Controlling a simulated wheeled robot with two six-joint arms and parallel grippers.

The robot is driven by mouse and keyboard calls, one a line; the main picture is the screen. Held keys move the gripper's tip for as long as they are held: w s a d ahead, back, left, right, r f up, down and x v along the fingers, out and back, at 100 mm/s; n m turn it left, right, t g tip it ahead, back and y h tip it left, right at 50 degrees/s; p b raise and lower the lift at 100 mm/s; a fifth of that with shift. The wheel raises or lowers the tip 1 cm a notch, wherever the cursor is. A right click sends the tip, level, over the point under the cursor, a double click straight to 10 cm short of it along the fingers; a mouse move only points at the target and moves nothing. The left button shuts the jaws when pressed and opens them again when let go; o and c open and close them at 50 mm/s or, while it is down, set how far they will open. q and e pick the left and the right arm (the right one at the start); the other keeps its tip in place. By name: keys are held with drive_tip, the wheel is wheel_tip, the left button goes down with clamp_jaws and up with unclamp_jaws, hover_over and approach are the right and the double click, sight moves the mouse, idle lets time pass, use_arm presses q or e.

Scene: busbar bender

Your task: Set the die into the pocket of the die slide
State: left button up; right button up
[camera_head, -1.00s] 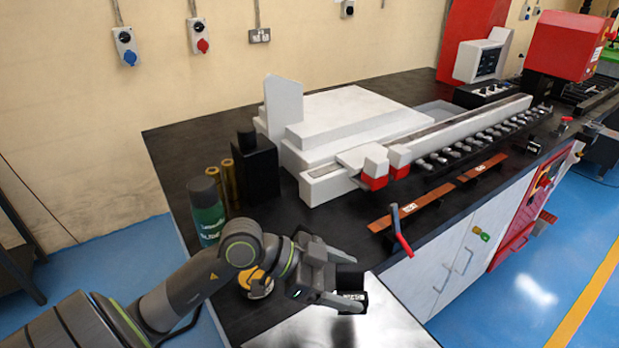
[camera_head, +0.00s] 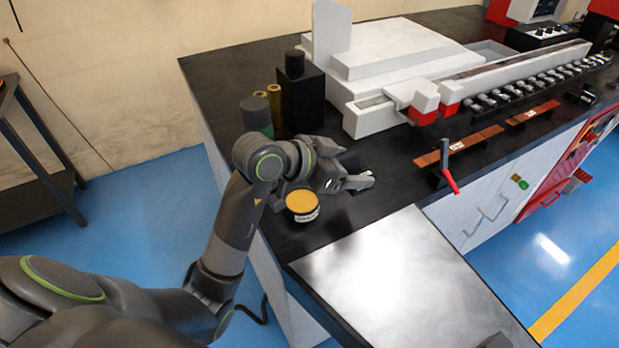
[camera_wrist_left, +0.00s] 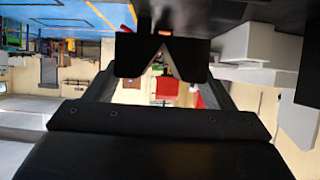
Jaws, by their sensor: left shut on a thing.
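The die is a dark block with a V-shaped notch (camera_wrist_left: 132,56), seen clearly in the left wrist view. My left gripper (camera_head: 362,180) is shut on it, with a finger on each side; in the head view the hand mostly hides the die. The gripper is over the black bench top, just behind the yellow-lidded tin. The white die slide bed (camera_head: 368,118) lies further back, beyond the gripper and apart from it. A recess shows in its top near the left end, left of the red and white blocks (camera_head: 424,100).
A yellow-lidded tin (camera_head: 302,204) stands close in front of the gripper. A black block (camera_head: 300,98), brass cylinders and a dark-capped bottle stand to the left. A red-handled lever (camera_head: 450,180) and copper bars (camera_head: 460,146) lie right. A shiny metal plate (camera_head: 400,275) is in front.

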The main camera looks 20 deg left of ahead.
use_arm(q)
drive_tip(key=shift+d+f, duration=0.1)
drive_tip(key=shift+f, duration=4.35)
drive_tip(key=shift+f, duration=0.15)
drive_tip(key=o, duration=1.6)
drive_tip(key=shift+f, duration=0.1)
drive_tip(key=shift+o, duration=1)
drive_tip(key=shift+s, duration=0.1)
